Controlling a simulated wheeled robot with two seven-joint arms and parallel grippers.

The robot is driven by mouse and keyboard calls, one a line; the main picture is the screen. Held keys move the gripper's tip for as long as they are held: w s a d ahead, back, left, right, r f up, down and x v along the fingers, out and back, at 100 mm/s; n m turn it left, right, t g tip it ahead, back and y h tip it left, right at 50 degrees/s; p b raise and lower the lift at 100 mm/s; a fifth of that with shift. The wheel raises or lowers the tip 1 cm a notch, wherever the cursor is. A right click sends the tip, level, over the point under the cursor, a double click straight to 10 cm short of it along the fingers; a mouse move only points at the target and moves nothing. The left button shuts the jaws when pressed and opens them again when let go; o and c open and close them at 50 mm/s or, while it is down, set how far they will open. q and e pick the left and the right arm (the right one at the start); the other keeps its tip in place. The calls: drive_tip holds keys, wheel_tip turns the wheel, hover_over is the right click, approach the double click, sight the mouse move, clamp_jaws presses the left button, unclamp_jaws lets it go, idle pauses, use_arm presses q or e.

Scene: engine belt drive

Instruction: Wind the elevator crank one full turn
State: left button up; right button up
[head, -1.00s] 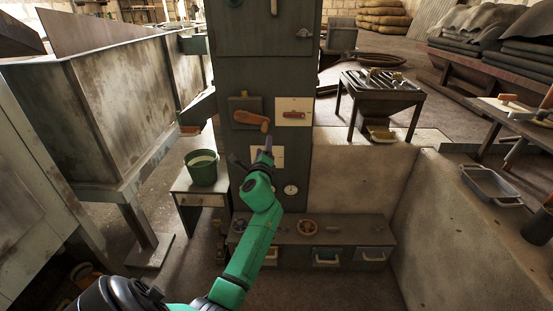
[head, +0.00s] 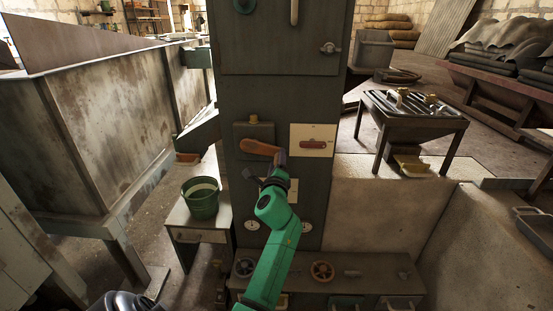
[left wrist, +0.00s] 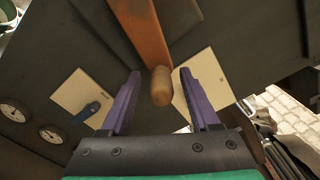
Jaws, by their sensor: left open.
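The elevator crank (head: 259,147) is an orange arm on the front of the dark cabinet, pointing right and slightly down. Its arm also shows in the left wrist view (left wrist: 141,30), with a rounded wooden handle (left wrist: 161,86) at its end. My left gripper (head: 267,166) is at the handle end of the crank, which it partly hides in the head view. In the left wrist view its purple fingers (left wrist: 159,74) are open, one on each side of the handle, with gaps showing on both sides. My right gripper is out of view.
A pale panel with a red switch handle (head: 313,145) is right of the crank. Below are round gauges and a ledge with a valve wheel (head: 322,271). A green bucket (head: 201,202) stands on a small table at left. A metal-topped table (head: 414,108) stands at right.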

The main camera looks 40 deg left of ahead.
use_arm(q)
drive_tip(key=shift+s+d+r, duration=0.1)
drive_tip(key=c, duration=1)
drive_tip(key=shift+r, duration=0.1)
idle(0.5)
